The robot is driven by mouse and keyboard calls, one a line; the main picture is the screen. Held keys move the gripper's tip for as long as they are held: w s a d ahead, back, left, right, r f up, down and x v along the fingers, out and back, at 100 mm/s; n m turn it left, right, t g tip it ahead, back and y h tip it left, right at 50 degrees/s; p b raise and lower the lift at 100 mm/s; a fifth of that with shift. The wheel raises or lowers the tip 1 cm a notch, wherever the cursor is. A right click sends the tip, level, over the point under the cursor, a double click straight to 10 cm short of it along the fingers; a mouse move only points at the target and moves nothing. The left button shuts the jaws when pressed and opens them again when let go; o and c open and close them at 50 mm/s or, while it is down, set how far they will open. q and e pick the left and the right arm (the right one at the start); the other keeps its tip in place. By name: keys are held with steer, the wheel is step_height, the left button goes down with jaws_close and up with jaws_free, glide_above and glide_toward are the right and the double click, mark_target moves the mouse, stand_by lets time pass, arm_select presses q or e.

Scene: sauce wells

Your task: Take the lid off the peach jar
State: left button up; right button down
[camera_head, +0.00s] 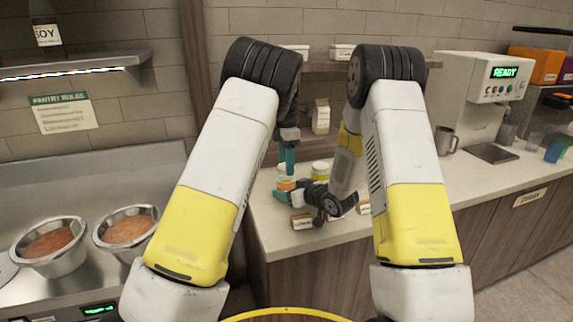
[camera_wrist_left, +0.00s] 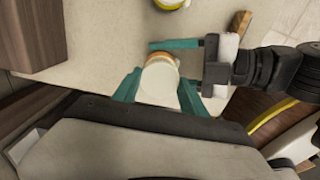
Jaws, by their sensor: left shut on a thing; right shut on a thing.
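The peach jar (camera_head: 286,186), with an orange band, stands on the pale counter. Its pale round lid (camera_wrist_left: 159,84) faces the camera in the left wrist view and covers most of the jar. My left gripper (camera_head: 288,165) points down from above, its teal fingers shut on the lid from both sides. My right gripper (camera_head: 288,195) comes in low from the right and is shut on the jar body; one teal finger shows along the jar's far side in the left wrist view. I cannot tell whether there is a gap between lid and jar.
Another jar with a pale lid and yellow band (camera_head: 320,170) stands behind my right gripper. Small label blocks (camera_head: 302,221) stand along the counter's front edge. A carton (camera_head: 321,116) stands at the back. A drink machine (camera_head: 480,95) and metal jug (camera_head: 445,140) are at right.

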arm_select(q)
steer(key=shift+r, duration=0.1)
steer(key=shift+r, duration=1.9)
arm_select(e)
steer(key=shift+c, duration=1.6)
jaws_free()
